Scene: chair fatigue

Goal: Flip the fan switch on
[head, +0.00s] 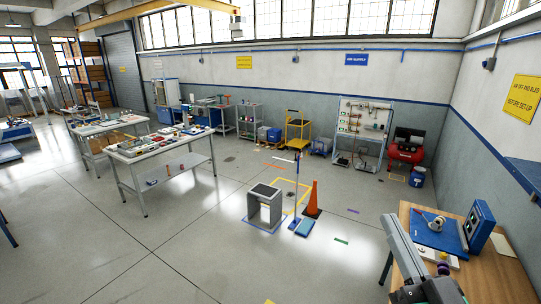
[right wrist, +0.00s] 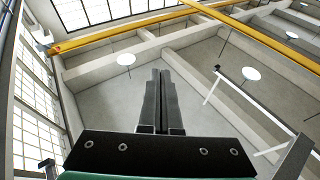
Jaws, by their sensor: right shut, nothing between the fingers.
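A blue upright box (head: 479,227) with a dark front panel stands on the wooden bench at the lower right in the head view. Small round marks show on its panel, but they are too small for me to tell whether one is the fan switch. My right gripper (head: 391,222) is left of the bench top, pointing up and away, apart from the box. In the right wrist view my right gripper (right wrist: 160,74) has its fingers together with nothing between them, against the ceiling. My left gripper is in neither view.
The wooden bench (head: 505,267) carries a blue mat (head: 428,236) with small items on it. An orange cone (head: 313,197) and a grey stool-like frame (head: 264,208) stand on the floor. A red compressor (head: 405,150) stands at the back wall. The floor between is mostly open.

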